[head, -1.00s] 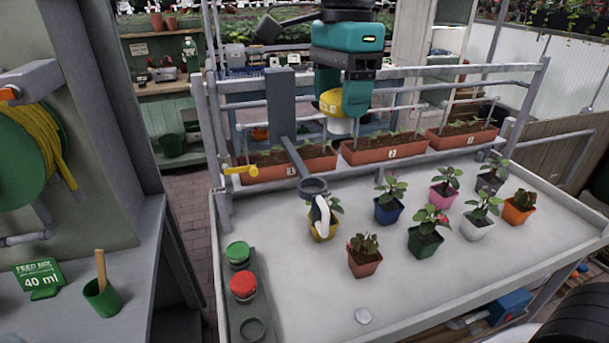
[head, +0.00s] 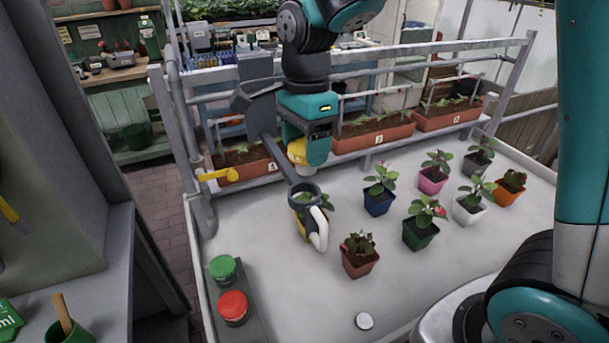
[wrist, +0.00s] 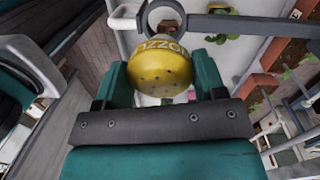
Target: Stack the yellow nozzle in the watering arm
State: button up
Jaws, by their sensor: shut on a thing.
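The yellow nozzle (head: 297,150) is between the fingers of my gripper (head: 308,155), which is shut on it. The grey watering arm (head: 270,130) reaches out over the white table and ends in a round ring (head: 304,193). A white curved spout (head: 319,230) hangs at the ring. The nozzle is above and behind the ring, apart from it.
Several potted plants stand on the white table (head: 300,300), with a yellow pot (head: 304,232) under the ring. A green cap (head: 223,268) and a red cap (head: 233,308) sit at the left edge. A metal rail and planters (head: 372,138) run along the back.

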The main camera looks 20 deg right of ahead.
notch_tip(320, 180, down, 8)
jog(key=shift+r+p, duration=0.25)
jog(key=shift+p, duration=0.15)
jog(key=shift+f, duration=0.1)
jog(key=shift+s+f+b, duration=0.2)
jog(key=shift+f+b, duration=0.1)
jog(key=shift+f, duration=0.25)
jog(key=o, duration=1)
jog(key=shift+s, duration=0.1)
